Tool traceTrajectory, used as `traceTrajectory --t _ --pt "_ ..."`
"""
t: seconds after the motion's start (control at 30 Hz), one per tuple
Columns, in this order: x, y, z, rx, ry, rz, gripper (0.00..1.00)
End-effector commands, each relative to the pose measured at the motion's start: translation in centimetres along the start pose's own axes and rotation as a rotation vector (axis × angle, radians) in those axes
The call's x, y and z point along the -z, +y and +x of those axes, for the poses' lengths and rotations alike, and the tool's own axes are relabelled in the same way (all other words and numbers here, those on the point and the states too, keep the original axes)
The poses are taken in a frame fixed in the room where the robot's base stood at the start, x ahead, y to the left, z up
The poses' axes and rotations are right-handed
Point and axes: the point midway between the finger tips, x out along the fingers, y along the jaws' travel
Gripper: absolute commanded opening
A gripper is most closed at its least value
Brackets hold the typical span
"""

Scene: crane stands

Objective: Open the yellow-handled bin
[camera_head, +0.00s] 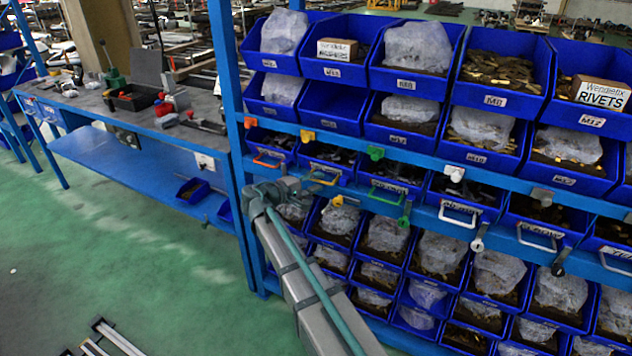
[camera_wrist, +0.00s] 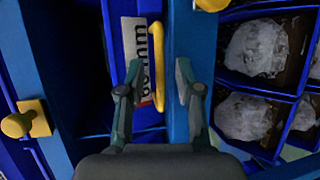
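The yellow-handled bin shows in the wrist view as a dark blue front with a white label (camera_wrist: 137,50) partly reading "60 mm". Its yellow handle (camera_wrist: 157,65) is a bar that runs up and down the picture. My gripper (camera_wrist: 158,80) is open, with one finger on each side of the handle's line. I cannot tell whether the fingertips reach past the bar, and I see no clear contact. In the head view the yellow handle (camera_head: 323,178) is on the middle shelf, just right of my gripper's end, which partly hides that area. The bin looks shut.
Neighbouring bins have an orange handle (camera_head: 268,160) on the left and a green handle (camera_head: 387,191) on the right. Yellow catches (camera_wrist: 25,124) sit on the blue rails. Bagged-part bins (camera_head: 385,240) fill the rows below. A blue workbench (camera_head: 130,110) stands left.

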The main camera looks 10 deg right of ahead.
Motion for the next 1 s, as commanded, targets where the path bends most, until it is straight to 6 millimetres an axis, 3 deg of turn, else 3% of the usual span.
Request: traceTrajectory --t 0.37,0.57,1.0 --pt "-0.01 -0.03 0.51 0.000 0.000 0.000 0.33" --pt "-0.01 -0.03 0.49 0.000 0.000 0.000 0.00" --pt "-0.14 -0.05 0.50 0.000 -0.002 0.000 0.00"
